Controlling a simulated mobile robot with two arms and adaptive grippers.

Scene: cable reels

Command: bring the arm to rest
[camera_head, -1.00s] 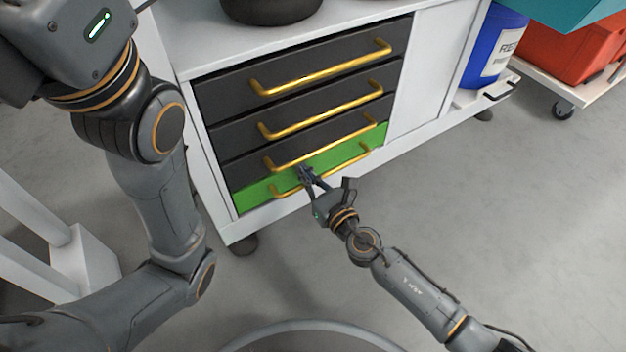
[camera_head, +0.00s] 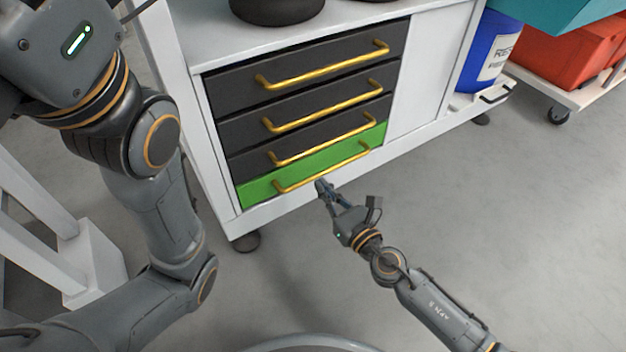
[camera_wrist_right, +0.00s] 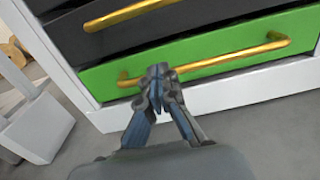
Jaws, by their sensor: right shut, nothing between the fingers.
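My right gripper (camera_head: 322,185) is shut and empty in front of the drawer cabinet, just below the green bottom drawer (camera_head: 255,192). In the right wrist view my right gripper (camera_wrist_right: 160,72) has its fingertips together, overlapping the gold handle (camera_wrist_right: 235,55) in the picture. In the head view it stands apart from that handle (camera_head: 325,170). My left arm (camera_head: 150,190) fills the left side of the head view; its gripper is out of the picture.
The white cabinet (camera_head: 415,95) holds dark drawers (camera_head: 300,80) above the green one, all flush. A blue drum (camera_head: 490,50) and a red bin (camera_head: 570,45) on a wheeled platform stand at the right. Grey floor (camera_head: 520,220) is clear at the lower right.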

